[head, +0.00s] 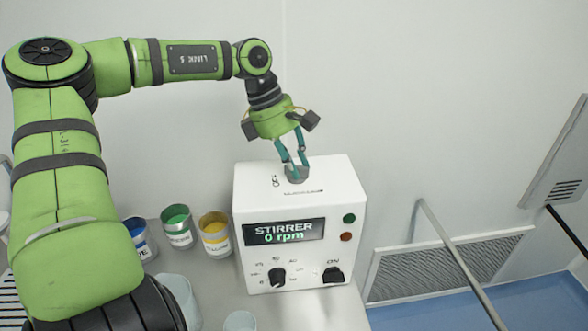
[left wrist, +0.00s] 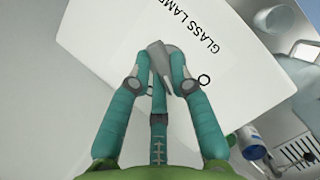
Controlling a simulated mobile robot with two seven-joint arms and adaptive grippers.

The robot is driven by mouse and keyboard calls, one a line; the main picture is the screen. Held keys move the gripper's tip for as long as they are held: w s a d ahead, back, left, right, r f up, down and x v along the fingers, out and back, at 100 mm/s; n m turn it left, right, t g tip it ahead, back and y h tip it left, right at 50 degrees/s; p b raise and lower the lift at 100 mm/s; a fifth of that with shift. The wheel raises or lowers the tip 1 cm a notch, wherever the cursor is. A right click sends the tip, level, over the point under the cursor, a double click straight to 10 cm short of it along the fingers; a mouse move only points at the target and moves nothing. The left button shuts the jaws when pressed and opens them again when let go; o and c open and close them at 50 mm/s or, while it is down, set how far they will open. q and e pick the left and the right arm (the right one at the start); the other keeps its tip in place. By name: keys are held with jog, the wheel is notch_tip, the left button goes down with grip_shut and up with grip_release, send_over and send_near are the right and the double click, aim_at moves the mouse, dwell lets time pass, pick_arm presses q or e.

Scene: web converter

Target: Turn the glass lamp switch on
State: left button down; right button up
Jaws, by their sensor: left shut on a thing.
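The glass lamp switch is a grey knob (head: 298,176) on top of the white stirrer box (head: 350,195). An OFF mark (head: 275,181) stands to its left. In the left wrist view a label reading "GLASS LAM…" (left wrist: 196,30) lies beside the grey switch (left wrist: 157,55). My left gripper (head: 293,163) reaches down from above and its teal fingers are shut on the switch; it also shows in the left wrist view (left wrist: 160,75). The fingers partly hide the switch, and its exact angle is hard to tell. My right gripper is not in view.
The box front has a display (head: 284,231) reading "STIRRER 0 rpm", two black knobs (head: 277,277) (head: 333,275), a green button (head: 349,218) and a red-brown one (head: 346,237). Blue (head: 139,238), green (head: 177,226) and yellow (head: 214,234) paint cups stand left of the box.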

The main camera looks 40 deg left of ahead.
pick_arm(q)
jog(key=m+g+b, duration=0.1)
jog(key=m, duration=0.2)
jog(key=shift+f, duration=0.2)
jog(key=m, duration=0.1)
jog(key=m+g+b, duration=0.1)
jog(key=m, duration=0.1)
jog(key=shift+w+d+m+g, duration=0.1)
jog(key=shift+w+m+g, duration=0.05)
jog(key=shift+m+g, duration=0.15)
jog(key=m+g, duration=0.1)
jog(key=m, duration=0.1)
jog(key=shift+d+r+m, duration=0.1)
jog(key=shift+m, duration=0.2)
jog(key=shift+d+m+g, duration=0.1)
jog(key=shift+m+g, duration=0.6)
jog(key=shift+m, duration=1.3)
jog(key=c, duration=1.1)
grip_release()
jog(key=shift+w, duration=0.1)
